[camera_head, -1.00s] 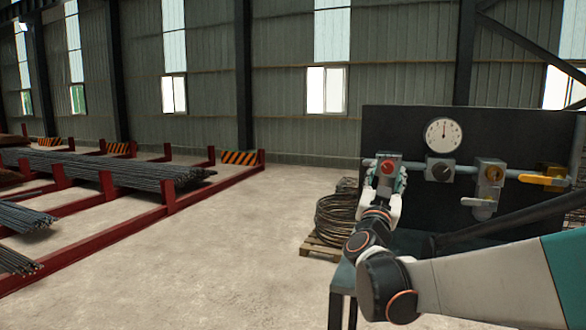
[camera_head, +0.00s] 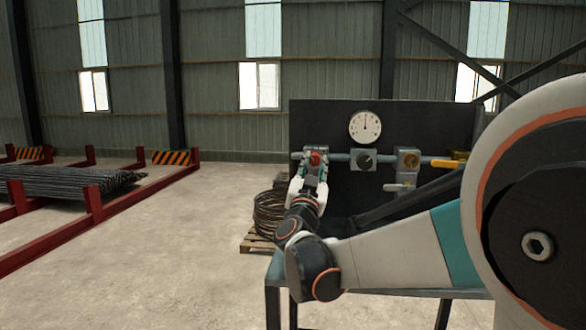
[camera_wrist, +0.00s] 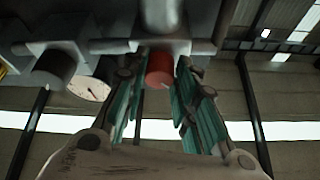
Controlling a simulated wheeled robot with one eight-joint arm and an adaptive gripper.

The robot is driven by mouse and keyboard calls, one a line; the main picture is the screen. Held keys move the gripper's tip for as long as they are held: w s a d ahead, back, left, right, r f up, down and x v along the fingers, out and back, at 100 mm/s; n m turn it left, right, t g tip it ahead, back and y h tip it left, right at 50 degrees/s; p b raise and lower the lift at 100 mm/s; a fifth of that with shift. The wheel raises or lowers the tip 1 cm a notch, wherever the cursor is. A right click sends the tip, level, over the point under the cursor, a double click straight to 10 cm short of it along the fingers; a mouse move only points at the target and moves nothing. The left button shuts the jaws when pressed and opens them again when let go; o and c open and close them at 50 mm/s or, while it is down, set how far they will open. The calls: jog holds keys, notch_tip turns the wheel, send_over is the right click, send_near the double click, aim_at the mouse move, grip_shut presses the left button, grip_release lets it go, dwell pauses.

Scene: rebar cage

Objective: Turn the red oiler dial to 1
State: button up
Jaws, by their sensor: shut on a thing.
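The red oiler dial (camera_head: 316,158) sits on a grey block at the left end of the pipe on the dark panel (camera_head: 320,122). In the wrist view the red dial (camera_wrist: 158,68) is a short red cylinder between the fingers. My gripper (camera_head: 312,172) is at the dial, its teal-padded fingers on either side of it. In the wrist view my gripper (camera_wrist: 160,84) is shut on the dial. The dial's scale and pointer are too small or hidden to read.
A black knob (camera_head: 365,160), a brass valve (camera_head: 408,160) and a yellow handle (camera_head: 448,163) lie to the right along the pipe. A white round gauge (camera_head: 365,126) is above. Coiled wire (camera_head: 268,215) stands on a pallet at the left.

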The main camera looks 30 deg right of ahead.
jog(key=shift+w+a+r+m+g+h+b, duration=0.1)
jog(key=shift+m+g+h+b, duration=0.5)
jog(key=shift+m, duration=1.25)
jog(key=shift+w+a+m+g+h+b, duration=0.1)
jog(key=shift+m+g+h+b, duration=0.2)
jog(key=shift+m+g+h, duration=1)
jog(key=shift+m+t+y, duration=0.4)
jog(key=shift+m+y, duration=0.3)
jog(key=shift+m, duration=0.05)
jog(key=o, duration=1.1)
jog(key=shift+s, duration=0.1)
jog(key=v, duration=1.2)
jog(key=shift+a+r, duration=0.1)
jog(key=shift+r, duration=0.05)
